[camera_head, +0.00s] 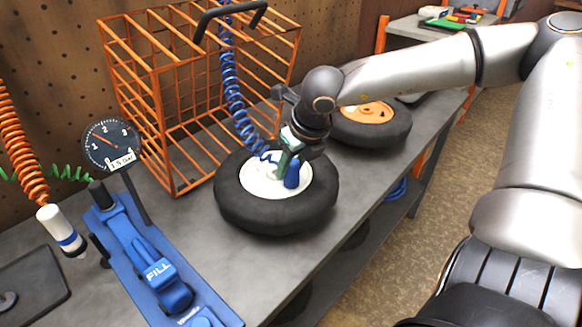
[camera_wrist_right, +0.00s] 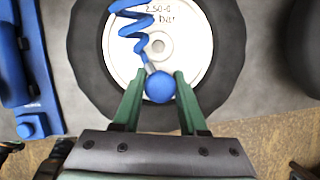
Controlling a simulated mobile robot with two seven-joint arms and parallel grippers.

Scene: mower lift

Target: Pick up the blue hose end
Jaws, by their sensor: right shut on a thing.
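The blue hose end (camera_head: 291,175) is at the lower end of a coiled blue hose (camera_head: 234,95), over the white hub (camera_head: 262,181) of the front tire (camera_head: 235,215). My right gripper (camera_head: 287,160) reaches down over this hub and is shut on the hose end. In the right wrist view the round blue hose end (camera_wrist_right: 159,87) sits between the two green fingers of the gripper (camera_wrist_right: 160,84). Whether the hose end touches the hub is hard to tell. My left gripper is not in view.
An orange wire cage (camera_head: 180,100) stands behind the tire. A second tire (camera_head: 372,132) with an orange hub lies farther back. A blue fill station (camera_head: 150,260) and a pressure gauge (camera_head: 110,143) are at left. An orange coiled hose (camera_head: 18,145) hangs at the far left.

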